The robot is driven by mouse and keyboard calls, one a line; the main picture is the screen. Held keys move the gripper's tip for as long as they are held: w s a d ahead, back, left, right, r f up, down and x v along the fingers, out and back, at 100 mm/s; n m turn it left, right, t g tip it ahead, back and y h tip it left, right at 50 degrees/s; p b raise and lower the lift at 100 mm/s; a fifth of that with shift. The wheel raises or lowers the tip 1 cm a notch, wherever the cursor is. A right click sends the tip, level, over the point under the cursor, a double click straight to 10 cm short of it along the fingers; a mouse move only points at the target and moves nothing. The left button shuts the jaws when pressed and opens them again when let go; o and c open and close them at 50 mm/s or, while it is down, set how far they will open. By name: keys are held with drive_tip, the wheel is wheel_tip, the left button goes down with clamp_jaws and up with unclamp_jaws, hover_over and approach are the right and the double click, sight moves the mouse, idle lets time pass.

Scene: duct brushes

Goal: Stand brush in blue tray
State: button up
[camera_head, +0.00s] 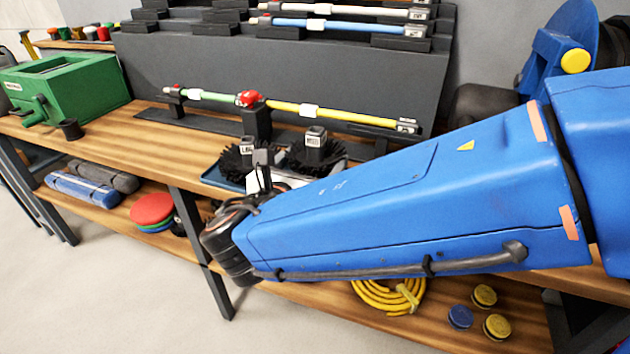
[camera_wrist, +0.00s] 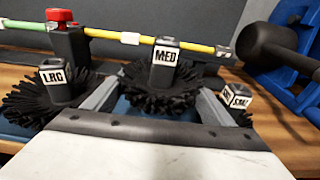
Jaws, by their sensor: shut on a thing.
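The black brush marked MED (camera_wrist: 164,66) stands upright with round dark bristles, centred in the wrist view; its block top also shows in the head view (camera_head: 315,138). My gripper (camera_wrist: 158,98) has a finger on each side of this brush and is shut on it. The brush marked LRG (camera_wrist: 57,83) stands upright to the left, also in the head view (camera_head: 246,148). A brush marked SML (camera_wrist: 237,97) is at the right, looking tilted, mostly hidden by a finger. The blue tray (camera_head: 217,179) lies beneath the brushes; whether the held brush touches its floor is hidden.
A rack behind holds a green and yellow rod (camera_head: 345,115) with a red knob (camera_head: 249,98). A green box (camera_head: 66,90) stands on the bench's left. A black mallet-like thing (camera_wrist: 270,45) is at the right. The wooden bench top (camera_head: 165,150) is clear left of the tray.

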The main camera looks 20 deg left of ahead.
drive_tip(key=shift+f, duration=2.45)
drive_tip(key=o, duration=1.1)
drive_tip(key=shift+f, duration=0.1)
drive_tip(key=s, duration=0.4)
drive_tip(key=s+r, duration=0.1)
drive_tip(key=s, duration=0.3)
drive_tip(key=s+a, duration=0.1)
drive_tip(key=s, duration=0.3)
drive_tip(key=shift+r, duration=0.35)
